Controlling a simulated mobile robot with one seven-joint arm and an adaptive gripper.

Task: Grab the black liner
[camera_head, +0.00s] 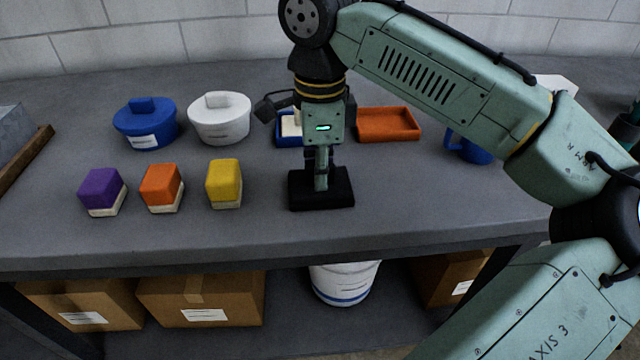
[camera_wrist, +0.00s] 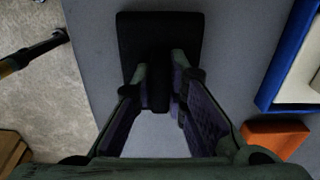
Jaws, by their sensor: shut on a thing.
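The black liner (camera_head: 340,193) is a flat, dark rectangular piece on the grey table near its front edge. A narrow black upright part rises from its middle. In the wrist view the liner (camera_wrist: 190,30) lies below and between my fingers. My gripper (camera_head: 321,180) points straight down over it and is shut on the upright part. In the wrist view my gripper's fingers (camera_wrist: 157,78) press on both sides of that part. I cannot tell whether the liner's underside touches the table.
Purple (camera_head: 101,187), orange (camera_head: 161,184) and yellow (camera_head: 223,180) blocks stand left. Behind are a blue pot (camera_head: 145,128), a white pot (camera_head: 220,122), a blue tray (camera_head: 284,140) holding something white, and an orange tray (camera_head: 388,137). A blue mug (camera_head: 470,151) is at right.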

